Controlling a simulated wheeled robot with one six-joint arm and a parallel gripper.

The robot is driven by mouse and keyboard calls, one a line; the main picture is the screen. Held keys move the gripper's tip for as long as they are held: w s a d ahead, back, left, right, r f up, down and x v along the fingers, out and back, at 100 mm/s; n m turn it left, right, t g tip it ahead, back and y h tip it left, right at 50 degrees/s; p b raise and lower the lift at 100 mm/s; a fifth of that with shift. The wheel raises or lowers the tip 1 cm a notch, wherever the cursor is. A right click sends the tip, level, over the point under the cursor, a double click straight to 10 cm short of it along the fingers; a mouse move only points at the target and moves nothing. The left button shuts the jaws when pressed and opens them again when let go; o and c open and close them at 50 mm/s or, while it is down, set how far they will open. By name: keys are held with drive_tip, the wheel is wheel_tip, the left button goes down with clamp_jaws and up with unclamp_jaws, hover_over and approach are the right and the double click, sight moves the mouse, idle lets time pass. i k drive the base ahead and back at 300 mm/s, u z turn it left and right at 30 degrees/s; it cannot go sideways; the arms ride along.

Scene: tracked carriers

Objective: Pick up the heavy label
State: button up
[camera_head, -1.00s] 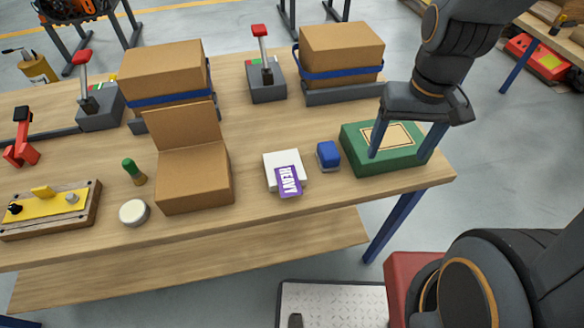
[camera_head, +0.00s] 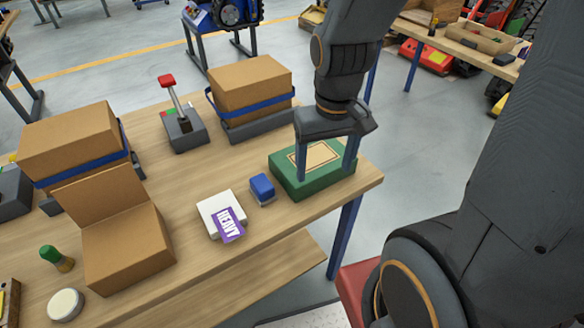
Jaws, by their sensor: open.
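The heavy label (camera_head: 229,224) is a purple card with white lettering reading HEAVY. It lies on the front edge of a white block (camera_head: 217,207) on the wooden table, partly overhanging it. My gripper (camera_head: 326,174) points down with its two fingers spread, over the green box (camera_head: 289,186) to the right of the label. Nothing shows between the fingers except the box's top behind them. I cannot tell whether the fingertips touch the box.
A small blue block (camera_head: 262,188) stands between the white block and the green box. An open cardboard box (camera_head: 128,252), a green-capped bottle (camera_head: 56,259) and a white round lid (camera_head: 65,305) are to the left. Strapped cartons and a red-topped lever (camera_head: 172,95) stand behind.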

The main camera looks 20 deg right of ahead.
sight(229, 226)
drive_tip(key=z, duration=0.55)
drive_tip(key=k, duration=1.3)
drive_tip(key=u, duration=0.45)
drive_tip(key=i, duration=0.95)
drive_tip(key=u, duration=0.65)
